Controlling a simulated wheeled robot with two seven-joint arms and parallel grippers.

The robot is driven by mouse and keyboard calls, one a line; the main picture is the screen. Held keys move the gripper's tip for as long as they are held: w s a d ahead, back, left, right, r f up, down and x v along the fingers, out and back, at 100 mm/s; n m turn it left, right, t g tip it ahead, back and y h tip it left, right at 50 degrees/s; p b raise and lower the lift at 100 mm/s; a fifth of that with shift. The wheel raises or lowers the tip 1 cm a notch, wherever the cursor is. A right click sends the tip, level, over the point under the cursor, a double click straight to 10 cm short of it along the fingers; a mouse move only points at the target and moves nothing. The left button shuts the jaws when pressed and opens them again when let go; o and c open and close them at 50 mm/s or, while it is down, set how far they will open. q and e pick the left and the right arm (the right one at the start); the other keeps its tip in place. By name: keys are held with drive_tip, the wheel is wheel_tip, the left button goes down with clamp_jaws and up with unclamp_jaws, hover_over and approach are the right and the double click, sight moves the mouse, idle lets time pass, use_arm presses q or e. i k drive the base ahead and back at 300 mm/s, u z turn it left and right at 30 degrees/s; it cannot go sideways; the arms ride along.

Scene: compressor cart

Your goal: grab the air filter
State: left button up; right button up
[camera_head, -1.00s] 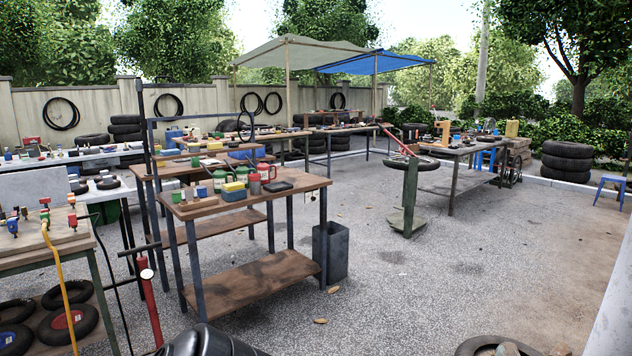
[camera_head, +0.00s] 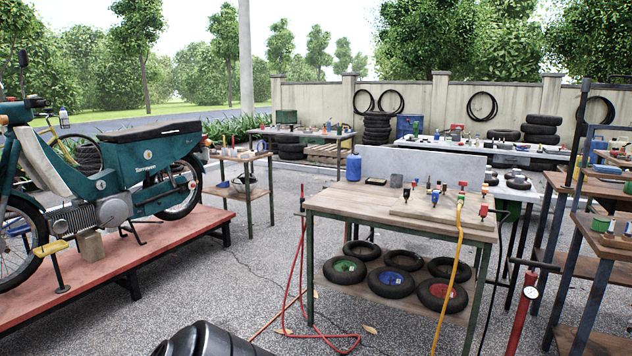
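I cannot pick out the air filter for certain. The near wooden workbench (camera_head: 345,203) holds a blue canister (camera_head: 353,167), a small dark flat box (camera_head: 375,182), a grey cylinder (camera_head: 396,181) and a board (camera_head: 440,212) with several small fittings. Their details are too small to tell which, if any, is the filter. Neither of my grippers is in view. A black part at the bottom edge appears to be mine.
A teal moped (camera_head: 140,175) stands on a red platform (camera_head: 150,250) at left. A small side table (camera_head: 246,193) stands behind it. Tyres (camera_head: 392,282) fill the workbench's lower shelf. A red hose (camera_head: 300,270) lies on the gravel, and a red pump (camera_head: 521,315) stands at right.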

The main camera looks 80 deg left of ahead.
sight(374, 180)
drive_tip(key=u, duration=2.2)
